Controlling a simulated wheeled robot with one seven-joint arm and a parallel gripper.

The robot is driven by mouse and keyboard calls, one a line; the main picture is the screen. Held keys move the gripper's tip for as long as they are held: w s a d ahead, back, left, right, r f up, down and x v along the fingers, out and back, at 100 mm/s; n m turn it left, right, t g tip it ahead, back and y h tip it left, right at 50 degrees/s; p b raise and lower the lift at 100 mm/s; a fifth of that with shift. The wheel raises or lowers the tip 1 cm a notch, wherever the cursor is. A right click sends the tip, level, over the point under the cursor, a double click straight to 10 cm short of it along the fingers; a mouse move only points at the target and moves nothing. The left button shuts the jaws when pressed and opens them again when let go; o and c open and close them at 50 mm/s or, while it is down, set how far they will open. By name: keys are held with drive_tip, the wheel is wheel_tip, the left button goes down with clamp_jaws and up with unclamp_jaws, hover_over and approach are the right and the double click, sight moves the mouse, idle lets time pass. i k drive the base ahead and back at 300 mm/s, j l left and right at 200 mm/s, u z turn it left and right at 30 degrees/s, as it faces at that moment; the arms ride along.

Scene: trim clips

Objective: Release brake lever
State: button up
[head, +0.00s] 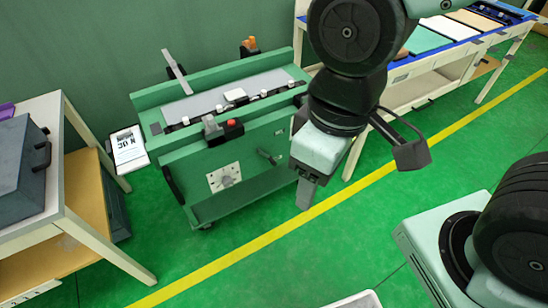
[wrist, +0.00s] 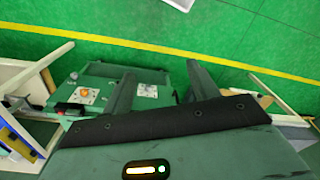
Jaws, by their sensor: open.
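The green cart (head: 180,158) stands against the wall, left of my gripper in the head view. A small dark lever (head: 267,157) sits on its front panel, right of a pale plate with a dial (head: 223,178); I cannot tell for sure that it is the brake lever. A grey bar (head: 177,71) also sticks up at the cart's back left. My gripper (head: 306,190) points down in front of the cart's right end, apart from the small lever. In the wrist view my gripper (wrist: 160,73) is open and empty, with the cart (wrist: 97,70) beyond the fingers.
A table with a grey case (head: 22,165) stands at the left, and a sign (head: 128,147) hangs between it and the cart. A long bench (head: 430,75) stands behind my arm at the right. Green floor with a yellow line (head: 250,246) is clear in front of the cart.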

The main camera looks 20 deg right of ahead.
sight(273, 163)
drive_tip(key=z, duration=0.3)
drive_tip(key=j+z, duration=0.6)
drive_tip(key=z, duration=0.25)
drive_tip(key=j+z, duration=0.4)
drive_tip(key=k+j+z, duration=0.1)
drive_tip(key=j, duration=0.3)
drive_tip(key=k+j, duration=0.15)
drive_tip(key=j, duration=0.25)
drive_tip(key=k+j+z, duration=0.15)
drive_tip(key=j, duration=0.3)
drive_tip(key=k+j+z, duration=0.1)
drive_tip(key=j, duration=0.3)
